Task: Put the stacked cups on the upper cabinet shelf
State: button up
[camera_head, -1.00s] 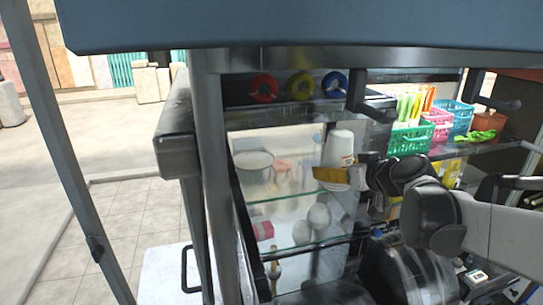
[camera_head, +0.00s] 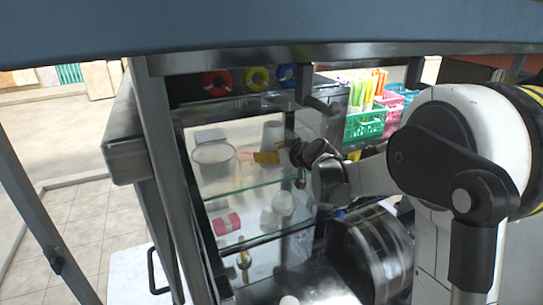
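The stacked cups (camera_head: 272,134) show as a white, tapered, upright stack inside the glass cabinet, above the upper glass shelf (camera_head: 252,187). I cannot tell whether their base touches the shelf. My gripper (camera_head: 287,153) reaches into the cabinet from the right, close to the lower right of the cups. An orange-yellow piece (camera_head: 266,157) shows in front of the cups' lower part, beside the gripper tip. The fingers are small and dark, so I cannot tell whether they are open, shut or touching the cups.
A wide white pot (camera_head: 213,165) stands left of the cups. White rounded items (camera_head: 283,204) and a pink box (camera_head: 228,223) sit on the lower shelf. Colored tape rolls (camera_head: 217,83) line the top. A metal post (camera_head: 168,170) borders the left; a green basket (camera_head: 364,124) stands right.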

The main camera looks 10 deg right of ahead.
jog(key=shift+w+f, duration=0.25)
jog(key=shift+f, duration=0.45)
jog(key=shift+s, duration=0.1)
jog(key=shift+f, duration=0.2)
jog(key=o, duration=1.3)
jog(key=shift+r, duration=0.1)
jog(key=shift+c, duration=0.2)
